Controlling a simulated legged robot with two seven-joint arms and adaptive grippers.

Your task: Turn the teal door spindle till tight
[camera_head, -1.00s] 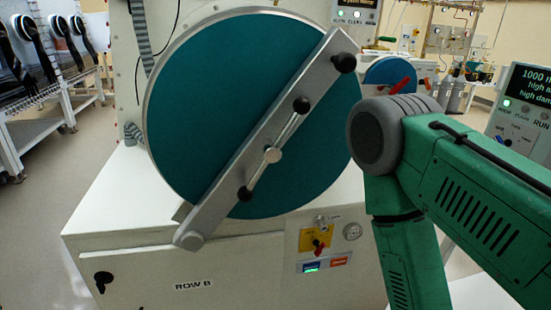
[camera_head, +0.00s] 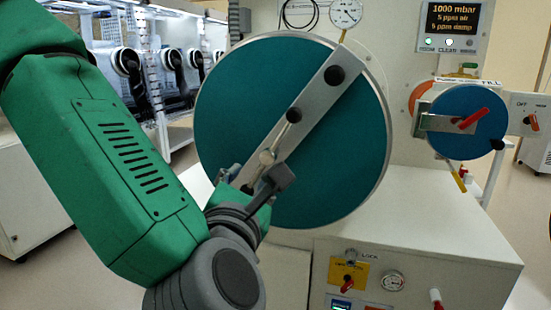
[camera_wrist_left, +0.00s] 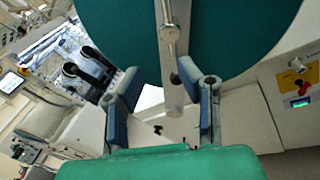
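The large round teal door (camera_head: 232,105) faces me in the head view, with a grey bar (camera_head: 312,100) slanting across it. The door spindle (camera_head: 267,157) is a metal hub with a thin cross handle and black knobs, along the bar. My left gripper (camera_head: 258,183) is near the handle's lower knob, partly covering the bar's lower end. In the left wrist view its two fingers (camera_wrist_left: 167,88) are spread apart. The spindle hub (camera_wrist_left: 169,33) and lower knob (camera_wrist_left: 175,78) show between and beyond them; contact cannot be told. My right gripper is not in view.
A display (camera_head: 454,22) hangs upper right. Floor shows at the lower left.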

